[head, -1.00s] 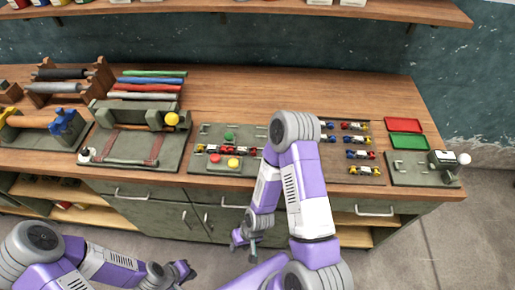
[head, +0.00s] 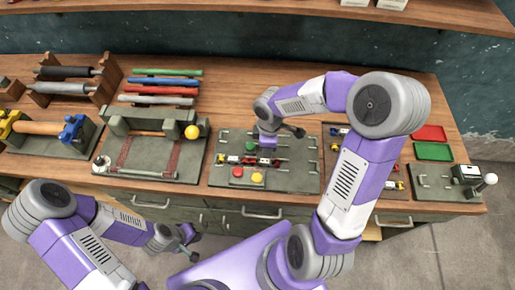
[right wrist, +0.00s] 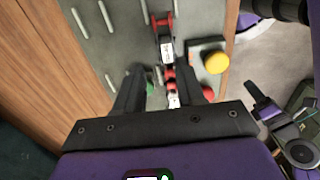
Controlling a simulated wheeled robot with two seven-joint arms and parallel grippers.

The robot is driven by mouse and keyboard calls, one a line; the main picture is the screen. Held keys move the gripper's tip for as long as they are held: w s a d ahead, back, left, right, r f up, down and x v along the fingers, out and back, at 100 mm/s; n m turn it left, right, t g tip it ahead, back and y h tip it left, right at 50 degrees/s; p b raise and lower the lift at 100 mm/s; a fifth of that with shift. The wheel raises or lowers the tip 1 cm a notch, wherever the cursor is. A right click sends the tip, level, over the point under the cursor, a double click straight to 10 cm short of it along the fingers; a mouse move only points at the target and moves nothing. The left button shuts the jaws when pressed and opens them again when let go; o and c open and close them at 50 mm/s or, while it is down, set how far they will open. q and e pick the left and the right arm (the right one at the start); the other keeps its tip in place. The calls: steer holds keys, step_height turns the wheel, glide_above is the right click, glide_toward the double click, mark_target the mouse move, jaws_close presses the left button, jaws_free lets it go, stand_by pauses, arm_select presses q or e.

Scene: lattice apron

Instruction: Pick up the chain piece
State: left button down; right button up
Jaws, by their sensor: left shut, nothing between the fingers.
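A chain piece of red, white and dark links (head: 248,160) lies across the slotted grey-green board (head: 300,180) in the head view. In the right wrist view the chain piece (right wrist: 167,50) runs down between the fingertips of my right gripper (right wrist: 166,90). That gripper is open over the board, with a finger on each side of the chain's line; whether they touch it I cannot tell. In the head view my right gripper (head: 268,150) covers part of the chain. My left gripper (head: 190,242) is shut and empty, low in front of the bench.
Green (head: 250,146), red (head: 237,172) and yellow (head: 257,178) buttons sit close around the chain. A clamp fixture (head: 150,155) stands to the left. Red (head: 430,132) and green (head: 433,152) trays lie at the right. My right arm hides part of a rack of small coloured pieces.

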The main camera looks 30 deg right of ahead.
mark_target(267, 161)
steer(key=f, duration=0.2)
steer(key=f+b, duration=0.1)
steer(key=f, duration=0.1)
steer(key=s+f, duration=0.1)
steer(key=f, duration=0.2)
steer(key=shift+a, duration=0.2)
steer(key=shift+c, duration=0.4)
steer(key=shift+w, duration=0.1)
jaws_close()
